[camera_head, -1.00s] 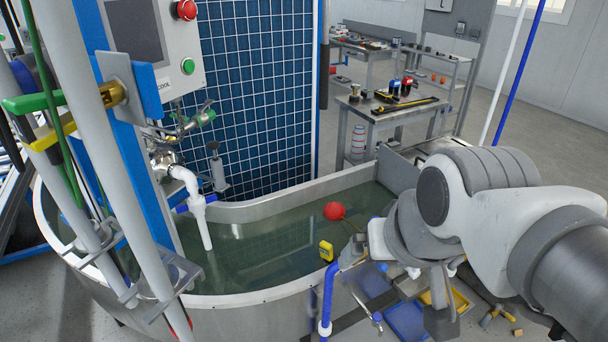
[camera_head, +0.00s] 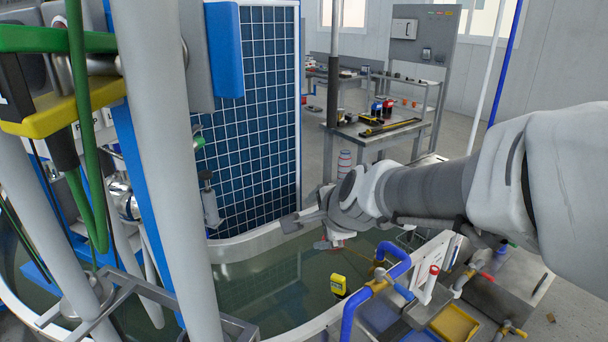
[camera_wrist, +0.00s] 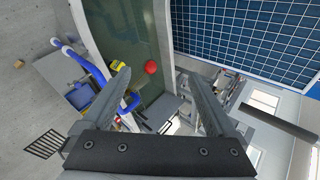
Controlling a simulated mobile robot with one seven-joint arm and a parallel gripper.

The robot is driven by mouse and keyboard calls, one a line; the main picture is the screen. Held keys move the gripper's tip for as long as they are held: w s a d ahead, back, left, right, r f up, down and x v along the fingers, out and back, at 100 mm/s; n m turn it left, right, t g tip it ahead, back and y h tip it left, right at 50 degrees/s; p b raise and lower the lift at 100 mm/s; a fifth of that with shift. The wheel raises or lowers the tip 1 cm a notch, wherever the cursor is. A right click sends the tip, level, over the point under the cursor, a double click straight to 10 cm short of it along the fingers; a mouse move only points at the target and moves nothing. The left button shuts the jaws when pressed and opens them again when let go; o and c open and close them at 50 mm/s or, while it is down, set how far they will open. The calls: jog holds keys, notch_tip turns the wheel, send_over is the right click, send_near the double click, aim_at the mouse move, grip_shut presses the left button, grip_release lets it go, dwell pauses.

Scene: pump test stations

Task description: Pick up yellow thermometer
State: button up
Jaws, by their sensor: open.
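The yellow thermometer (camera_head: 338,285) is a small yellow block with a dark display, at the near rim of the water tank beside a blue pipe. In the wrist view a yellow thing (camera_wrist: 117,66), apparently the thermometer, shows close to the left fingertip in the picture. My gripper (camera_head: 298,221) extends over the tank, farther back and higher than the thermometer. In the wrist view my gripper (camera_wrist: 156,77) has its two fingers spread, with nothing held between them.
The tank rim (camera_head: 262,238) curves around the water. A red ball (camera_wrist: 151,67) shows between the fingers in the wrist view. Blue pipes (camera_head: 372,283) and a yellow tray (camera_head: 454,325) are at the near right. White poles (camera_head: 170,150) stand at left. A tool table (camera_head: 372,135) is behind.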

jog(key=w+a+f+m+b, duration=0.2)
jog(key=w+f+m, duration=0.3)
jog(key=w+f, duration=0.15)
jog(key=m+t+h+b, duration=0.2)
jog(key=m+h+b, duration=0.5)
jog(key=m, duration=0.9)
send_near(334, 281)
jog(key=a+r, duration=0.5)
jog(key=r, duration=0.3)
notch_tip(334, 281, down, 9)
jog(key=s+d+m+h+b, duration=0.1)
jog(key=d+m+h+b, duration=0.15)
jog(key=m, duration=0.35)
jog(key=shift+h, duration=0.55)
jog(key=b+x, duration=0.3)
jog(key=x, duration=0.8)
jog(key=shift+w, duration=0.35)
jog(key=shift+s+f+b+x, duration=0.15)
jog(key=shift+b+x, duration=0.3)
jog(key=shift+x, duration=0.9)
jog(key=shift+s+f+b+x, duration=0.1)
jog(key=shift+b+x, duration=0.35)
jog(key=shift+x, duration=0.85)
jog(key=shift+d, duration=0.15)
jog(key=shift+c, duration=0.3)
grip_shut()
